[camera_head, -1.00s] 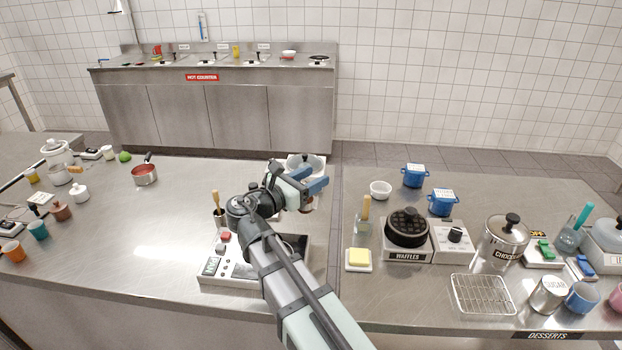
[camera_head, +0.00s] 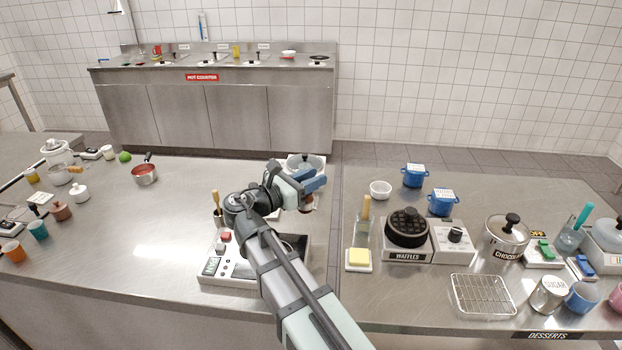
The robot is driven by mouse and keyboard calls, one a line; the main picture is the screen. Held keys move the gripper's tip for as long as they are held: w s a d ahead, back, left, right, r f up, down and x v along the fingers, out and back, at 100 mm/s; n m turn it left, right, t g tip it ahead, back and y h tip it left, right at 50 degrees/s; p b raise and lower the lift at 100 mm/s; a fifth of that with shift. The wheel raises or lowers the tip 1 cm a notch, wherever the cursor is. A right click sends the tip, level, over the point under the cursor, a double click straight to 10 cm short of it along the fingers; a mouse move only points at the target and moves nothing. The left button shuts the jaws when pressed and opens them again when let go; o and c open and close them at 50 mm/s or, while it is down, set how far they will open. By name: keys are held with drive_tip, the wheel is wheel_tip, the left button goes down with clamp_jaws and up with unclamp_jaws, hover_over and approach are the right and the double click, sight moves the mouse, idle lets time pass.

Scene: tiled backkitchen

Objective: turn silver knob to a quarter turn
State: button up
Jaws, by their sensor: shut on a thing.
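My gripper (camera_head: 313,187), with blue fingers, is at the near side of a pale round appliance (camera_head: 318,160) at the back of the left counter. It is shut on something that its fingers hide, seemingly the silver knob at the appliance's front. No clear view of the knob or its marking is given, so its angle cannot be told. A small brownish part shows just below the fingers. My arm hides the space in front of the appliance.
A white panel with buttons (camera_head: 213,267) lies under my arm. A wooden-handled tool in a dark holder (camera_head: 218,217) stands left of it. The waffle iron (camera_head: 407,228) and blue pots (camera_head: 442,203) are right of the gap. The middle of the left counter is clear.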

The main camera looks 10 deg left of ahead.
drive_tip(key=m+g+h, duration=0.2)
drive_tip(key=g, duration=0.1)
drive_tip(key=shift+s+d+m+g+h, duration=0.15)
drive_tip(key=shift+s+m+g+h, duration=0.1)
drive_tip(key=shift+m+g+h, duration=0.5)
drive_tip(key=o, duration=1)
drive_tip(key=shift+c, duration=0.2)
wheel_tip(320, 180, up, 10)
drive_tip(key=shift+c, duration=0.2)
